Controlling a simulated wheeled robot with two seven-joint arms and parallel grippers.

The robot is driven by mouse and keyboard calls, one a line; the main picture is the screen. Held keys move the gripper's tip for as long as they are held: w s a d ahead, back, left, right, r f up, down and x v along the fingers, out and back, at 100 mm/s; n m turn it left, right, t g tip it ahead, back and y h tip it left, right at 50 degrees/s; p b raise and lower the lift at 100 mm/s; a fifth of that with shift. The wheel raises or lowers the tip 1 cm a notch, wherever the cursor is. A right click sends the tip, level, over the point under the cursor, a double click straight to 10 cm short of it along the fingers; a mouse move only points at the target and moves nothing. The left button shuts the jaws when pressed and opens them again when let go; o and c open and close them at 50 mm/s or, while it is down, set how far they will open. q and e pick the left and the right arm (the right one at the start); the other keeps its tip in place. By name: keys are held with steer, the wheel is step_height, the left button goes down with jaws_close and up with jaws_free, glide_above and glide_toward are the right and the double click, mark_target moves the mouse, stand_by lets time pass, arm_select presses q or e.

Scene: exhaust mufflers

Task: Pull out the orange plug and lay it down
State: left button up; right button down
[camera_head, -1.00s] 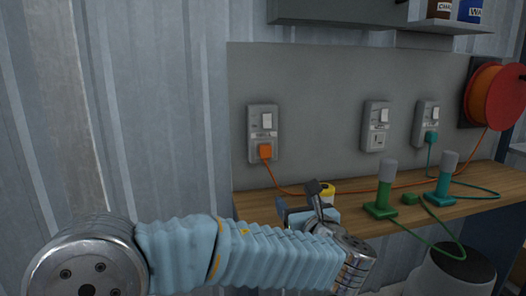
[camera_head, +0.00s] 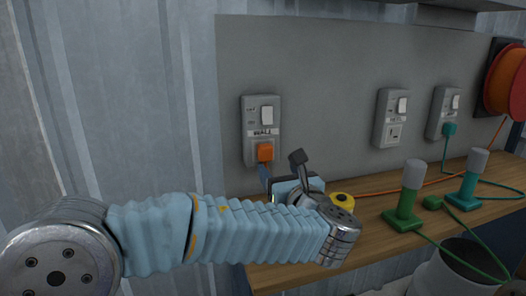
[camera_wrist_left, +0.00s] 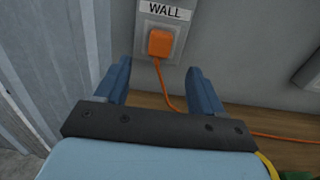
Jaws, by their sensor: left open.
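The orange plug (camera_head: 265,152) sits in the lower part of the left wall socket (camera_head: 261,122), which is labelled WALL. In the left wrist view the plug (camera_wrist_left: 160,42) is ahead of my left gripper (camera_wrist_left: 160,80), roughly centred between its blue fingers and beyond their tips. The fingers are open and apart from the plug. An orange cord (camera_wrist_left: 172,88) hangs down from the plug and runs to the right. In the head view my left gripper (camera_head: 280,172) is just below the plug, partly hidden by its own wrist. My right gripper is not in view.
A wooden bench (camera_head: 380,208) runs along the wall. On it stand a green lamp-like item (camera_head: 405,200) and a teal one (camera_head: 470,180). Two more sockets (camera_head: 391,118) (camera_head: 444,113) are to the right, the far one holding a teal plug (camera_head: 450,129). An orange cable reel (camera_head: 510,80) hangs far right.

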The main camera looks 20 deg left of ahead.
mark_target(267, 155)
arm_select(q)
steer(key=shift+w+a, duration=0.1)
steer(key=shift+p+x, duration=0.7)
steer(key=shift+x, duration=3.65)
jaws_close()
steer(key=v, duration=0.6)
steer(key=shift+b, duration=0.45)
